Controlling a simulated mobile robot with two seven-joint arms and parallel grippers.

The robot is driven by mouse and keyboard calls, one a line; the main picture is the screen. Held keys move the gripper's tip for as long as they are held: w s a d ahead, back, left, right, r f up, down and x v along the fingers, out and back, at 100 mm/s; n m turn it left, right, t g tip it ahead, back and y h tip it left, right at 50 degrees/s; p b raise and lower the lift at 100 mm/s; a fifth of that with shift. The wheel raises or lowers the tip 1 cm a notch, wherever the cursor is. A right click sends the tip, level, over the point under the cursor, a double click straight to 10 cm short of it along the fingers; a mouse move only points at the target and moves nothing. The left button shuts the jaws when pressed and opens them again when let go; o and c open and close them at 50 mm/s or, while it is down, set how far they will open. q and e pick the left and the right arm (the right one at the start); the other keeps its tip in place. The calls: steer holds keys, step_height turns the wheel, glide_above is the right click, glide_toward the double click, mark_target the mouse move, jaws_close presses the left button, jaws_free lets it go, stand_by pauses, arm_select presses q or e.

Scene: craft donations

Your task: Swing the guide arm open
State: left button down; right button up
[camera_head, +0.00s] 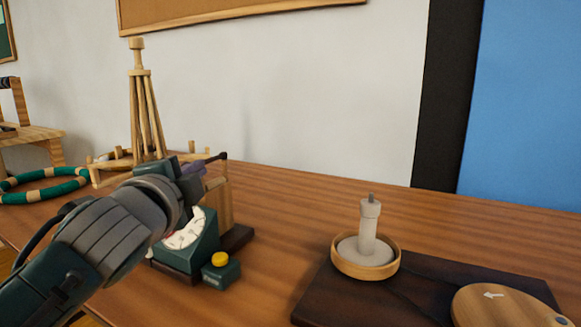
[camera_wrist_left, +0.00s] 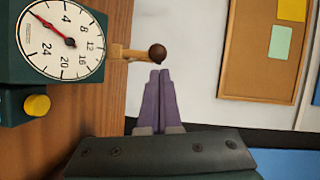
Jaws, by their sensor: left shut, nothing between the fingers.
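A short wooden arm with a dark round knob (camera_wrist_left: 157,52) sticks out beside the dial device in the left wrist view; I take it for the guide arm. In the head view a dark knob (camera_head: 223,156) shows just past my gripper. My left gripper (camera_wrist_left: 160,72) is shut and empty, its purple fingertips close to the knob; I cannot tell if they touch. It also shows in the head view (camera_head: 194,170), above the dial device. The green dial device (camera_head: 203,237) has a white face with a red needle, partly hidden by my arm in the head view.
A yellow button (camera_head: 220,259) sits on a small green box in front of the device. A wooden tripod-like stand (camera_head: 147,115) and a green ring (camera_head: 40,186) are at the left. A dark board (camera_head: 330,293) carries a wooden dish (camera_head: 366,268) and a round wooden disc (camera_head: 500,310).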

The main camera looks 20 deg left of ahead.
arm_select(q)
steer(key=shift+a+h, duration=0.2)
steer(key=shift+h, duration=0.1)
steer(key=shift+s+a+m+h+p, duration=0.1)
steer(key=shift+a+m+h+p, duration=0.1)
steer(key=shift+m+h+p, duration=0.15)
